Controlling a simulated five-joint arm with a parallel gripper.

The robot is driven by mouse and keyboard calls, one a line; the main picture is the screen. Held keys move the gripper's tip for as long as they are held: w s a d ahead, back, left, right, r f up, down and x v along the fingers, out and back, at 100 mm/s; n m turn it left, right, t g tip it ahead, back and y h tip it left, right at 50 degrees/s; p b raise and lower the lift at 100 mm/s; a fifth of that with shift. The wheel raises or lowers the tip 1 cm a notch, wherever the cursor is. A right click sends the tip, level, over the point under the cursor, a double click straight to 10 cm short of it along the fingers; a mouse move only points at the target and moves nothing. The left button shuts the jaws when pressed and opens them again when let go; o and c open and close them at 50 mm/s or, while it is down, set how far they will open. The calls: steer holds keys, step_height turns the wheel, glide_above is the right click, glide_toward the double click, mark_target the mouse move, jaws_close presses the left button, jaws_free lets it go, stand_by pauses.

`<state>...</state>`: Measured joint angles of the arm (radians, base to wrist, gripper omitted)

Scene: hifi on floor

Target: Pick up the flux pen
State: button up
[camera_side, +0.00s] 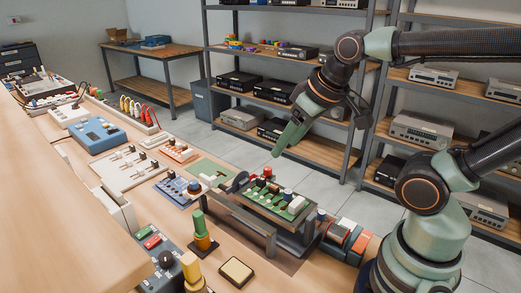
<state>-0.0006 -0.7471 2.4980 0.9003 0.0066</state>
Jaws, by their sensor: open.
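I cannot pick out the flux pen with certainty. An upright piece with a green top and orange lower part (200,233) stands on a dark base at the front of the bench. A yellow-topped upright piece (190,268) stands nearer the camera, cut by the bottom edge. A green circuit board (262,200) with several parts on it sits in a grey holder (240,222). My gripper (278,153) points down and left above the board, apart from it. It is open, seen nearly edge-on, with nothing visible in it.
The wooden bench is crowded: a yellow pad in a dark tray (236,271), a red-and-blue block group (345,240), a button box (157,243), a blue meter (97,134) and several small boards. A raised wooden ledge (60,210) fills the left. Metal shelves (290,93) stand behind.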

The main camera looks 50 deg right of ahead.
steer(key=w+a+m+g, duration=0.3)
steer(key=w+a+m, duration=0.4)
steer(key=m, duration=0.2)
steer(key=m+g, duration=0.3)
steer(key=m, duration=0.6)
glide_toward(197, 213)
steer(key=shift+s, duration=0.55)
steer(key=shift+a+f, duration=0.2)
steer(key=shift+f, duration=0.1)
step_height(197, 213, down, 6)
steer(key=shift+r, duration=0.1)
steer(key=shift+w+d+f, duration=0.1)
steer(key=shift+w+f, duration=0.05)
steer(key=shift+f, duration=1.35)
steer(key=shift+w+d+f, duration=0.1)
steer(key=shift+w+f, duration=0.1)
steer(key=shift+f, duration=1.35)
jaws_close()
